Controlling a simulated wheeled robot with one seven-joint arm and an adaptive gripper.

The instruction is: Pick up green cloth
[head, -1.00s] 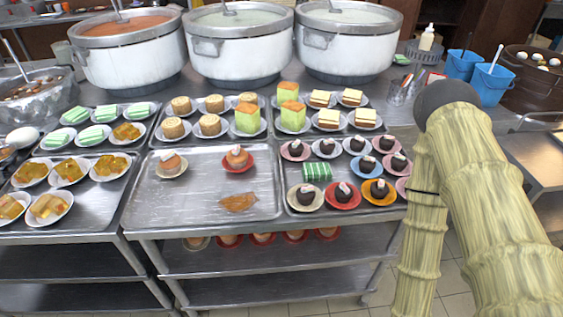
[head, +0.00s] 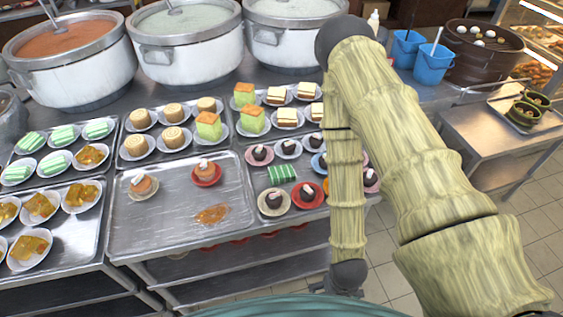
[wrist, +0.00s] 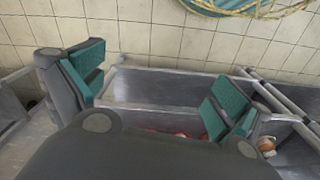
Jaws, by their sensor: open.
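The green cloth (head: 282,173) is a small folded piece with green and white stripes. It lies flat on the right-hand metal tray (head: 258,205) in the head view, among small plates of dark cakes. My arm hangs just to the right of it and covers part of that tray. My gripper (wrist: 155,95) shows in the wrist view with its two teal-padded fingers wide apart and nothing between them. It points down at the metal shelving and tiled floor. The cloth is not seen in the wrist view.
Large stockpots (head: 190,48) stand behind the trays. Plated cakes crowd the trays, and a brown spill (head: 211,214) lies on the middle one. Blue buckets (head: 433,62) and a steamer basket (head: 482,50) stand at the back right. Tiled floor (head: 535,210) is open at right.

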